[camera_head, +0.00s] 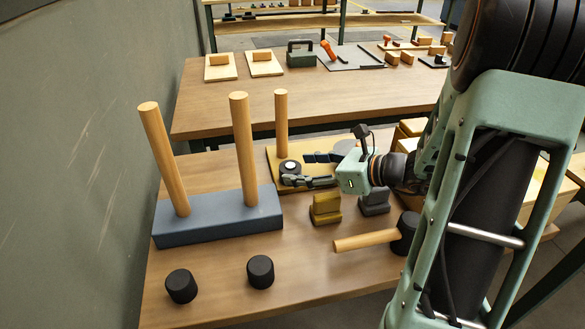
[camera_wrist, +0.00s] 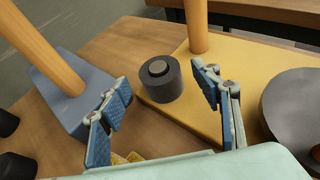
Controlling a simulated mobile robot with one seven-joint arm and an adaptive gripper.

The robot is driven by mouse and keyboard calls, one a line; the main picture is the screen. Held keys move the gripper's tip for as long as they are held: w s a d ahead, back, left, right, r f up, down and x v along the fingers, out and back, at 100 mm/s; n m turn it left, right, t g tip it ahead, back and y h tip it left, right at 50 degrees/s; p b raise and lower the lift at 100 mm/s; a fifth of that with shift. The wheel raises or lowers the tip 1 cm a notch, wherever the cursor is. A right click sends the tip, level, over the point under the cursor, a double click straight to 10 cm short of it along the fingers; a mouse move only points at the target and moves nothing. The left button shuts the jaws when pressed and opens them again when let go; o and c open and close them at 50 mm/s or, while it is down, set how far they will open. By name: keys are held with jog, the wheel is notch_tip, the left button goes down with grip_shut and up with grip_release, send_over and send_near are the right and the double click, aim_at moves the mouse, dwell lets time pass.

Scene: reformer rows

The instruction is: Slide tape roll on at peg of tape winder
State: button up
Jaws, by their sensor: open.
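The tape winder is a yellow board (camera_head: 274,190) with a tall wooden post (camera_head: 281,125) and a grey disc (camera_head: 345,147). A dark round roll (camera_head: 290,167) sits upright at the board's near-left corner. In the wrist view the roll (camera_wrist: 163,90) has a lighter grey round piece at its centre. This looks like a short peg with the roll around it, but I cannot tell how far down it sits. My gripper (camera_head: 298,169) is open around the roll. In the wrist view its blue-padded fingers (camera_wrist: 161,79) stand either side, seemingly apart from it.
A blue block (camera_head: 220,220) with two tall wooden posts stands left. A yellow block (camera_head: 326,209), a grey block (camera_head: 374,202) and a mallet with a wooden handle (camera_head: 365,241) lie nearer. Two black cylinders (camera_head: 181,286) stand in front. The near middle of the table (camera_head: 310,290) is clear.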

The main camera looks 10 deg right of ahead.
jog(key=v, duration=0.8)
jog(key=shift+s, duration=0.1)
